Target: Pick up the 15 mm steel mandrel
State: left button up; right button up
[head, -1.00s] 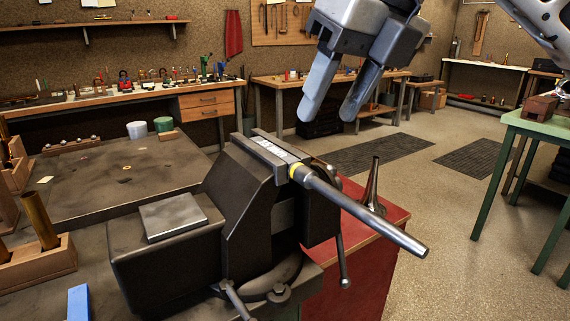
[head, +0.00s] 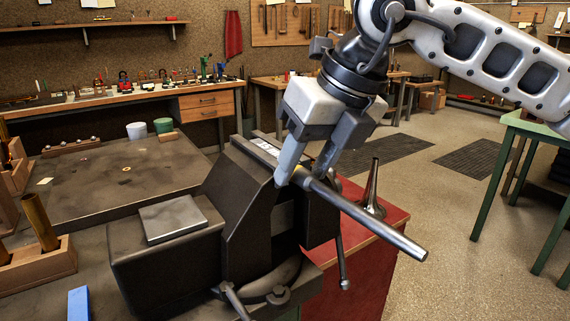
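The steel mandrel (head: 372,222) is a grey rod held at the jaws of the black bench vise (head: 250,205). It sticks out to the right and slopes down in the picture, with its free end in the air. My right gripper (head: 300,178) reaches down from above at the mandrel's vise end. One finger is in front of the rod and the other is beyond it, with a gap between the fingertips. The fingers hide the mandrel's yellow band and part of the vise jaws. I cannot tell whether a finger touches the rod. My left gripper is not in view.
A wooden block with brass tubes (head: 38,262) is at the left. A green table (head: 535,128) stands at the right. The floor right of the mandrel is clear.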

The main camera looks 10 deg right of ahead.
grip_shut()
jog(key=shift+r, duration=0.1)
